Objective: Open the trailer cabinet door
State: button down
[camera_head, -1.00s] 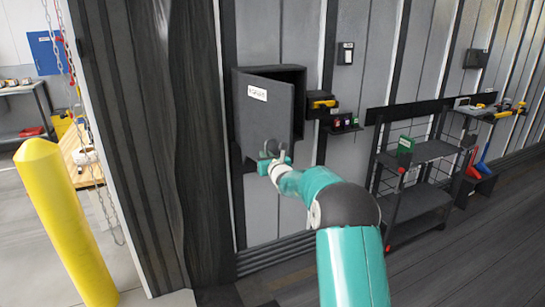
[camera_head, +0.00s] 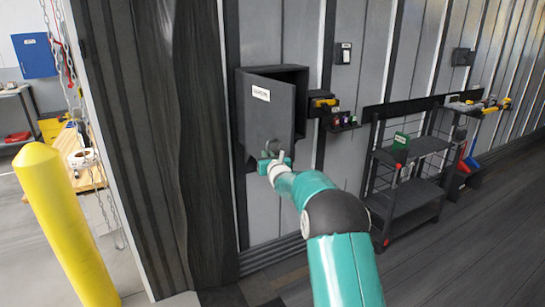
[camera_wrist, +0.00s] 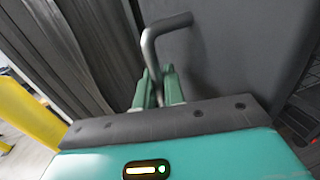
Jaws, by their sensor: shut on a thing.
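The trailer cabinet (camera_head: 290,74) is a dark box on the grey wall. Its door (camera_head: 268,108) is partly open, swung out on the left side, with a white label on its upper part. A dark bent handle (camera_wrist: 166,24) sticks out from the door face in the wrist view. My gripper (camera_wrist: 158,85) is shut on the lower part of the handle, its two green fingers on either side. In the head view my gripper (camera_head: 274,163) is at the door's lower part. The cabinet's inside is mostly hidden by the door.
A yellow bollard (camera_head: 62,225) stands at the left. Right of the cabinet are a small shelf holding a yellow tool (camera_head: 323,102) and a dark shelf rack (camera_head: 408,200). A dark curtain-like strip (camera_head: 190,140) hangs left of the cabinet. Floor at the lower right is clear.

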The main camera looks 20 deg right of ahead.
jog(key=shift+a, duration=0.2)
jog(key=shift+d, duration=0.1)
dwell(0.4)
jog(key=c, duration=1.6)
grip_release()
jog(key=shift+c, duration=0.2)
jog(key=s, duration=1.4)
jog(key=shift+a, duration=0.2)
